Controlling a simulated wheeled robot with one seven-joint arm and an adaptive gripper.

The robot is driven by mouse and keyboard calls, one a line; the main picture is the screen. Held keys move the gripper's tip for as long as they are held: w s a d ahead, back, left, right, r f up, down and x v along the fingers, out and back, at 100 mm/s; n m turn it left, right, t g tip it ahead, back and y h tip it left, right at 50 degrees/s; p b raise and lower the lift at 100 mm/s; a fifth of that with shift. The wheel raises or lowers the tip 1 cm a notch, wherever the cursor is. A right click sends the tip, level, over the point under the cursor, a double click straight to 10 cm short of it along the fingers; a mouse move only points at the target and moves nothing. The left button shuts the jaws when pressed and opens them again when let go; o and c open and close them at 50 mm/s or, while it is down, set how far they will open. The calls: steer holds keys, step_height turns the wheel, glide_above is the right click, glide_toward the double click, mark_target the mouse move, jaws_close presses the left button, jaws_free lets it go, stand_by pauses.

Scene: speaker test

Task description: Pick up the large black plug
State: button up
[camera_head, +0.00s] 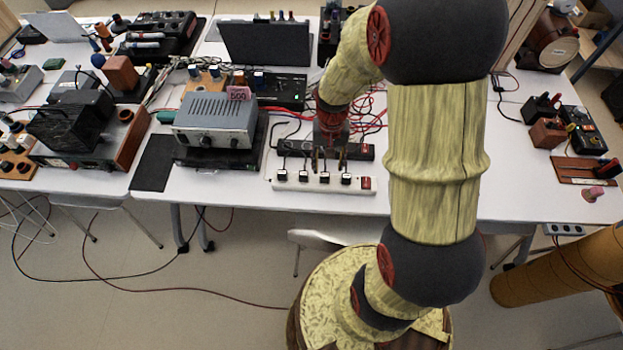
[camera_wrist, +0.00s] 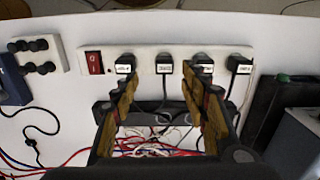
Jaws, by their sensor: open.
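A white power strip (camera_head: 270,183) lies along the front edge of the table and also shows in the wrist view (camera_wrist: 145,67). Several black plugs with white labels sit in it in a row, among them a left plug (camera_wrist: 124,65), a second plug (camera_wrist: 164,64), a third plug (camera_wrist: 205,60) and a right plug (camera_wrist: 240,65). I cannot tell which one is the large black plug. My gripper (camera_head: 328,160) is over the strip, pointing down. In the wrist view its fingers (camera_wrist: 160,78) are apart and empty, the right one partly covering the third plug.
A red switch (camera_wrist: 93,63) sits at one end of the strip. A grey power supply (camera_head: 215,118) stands to the left. Black and red cables lie behind the strip. A smaller white block with black parts (camera_wrist: 38,55) lies beside it in the wrist view.

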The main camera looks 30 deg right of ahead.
mark_target(325, 175)
steer(key=shift+w+d, duration=0.1)
steer(key=shift+w, duration=0.05)
steer(key=shift+f, duration=0.25)
steer(key=f+b, duration=0.1)
steer(key=f, duration=0.1)
steer(key=f+b, duration=0.1)
steer(key=f, duration=0.2)
steer(key=f+b, duration=0.1)
steer(key=f, duration=0.1)
steer(key=shift+w+a+f, duration=0.1)
steer(key=shift+a+f, duration=0.05)
steer(key=shift+a, duration=0.2)
steer(key=shift+c, duration=0.9)
jaws_close()
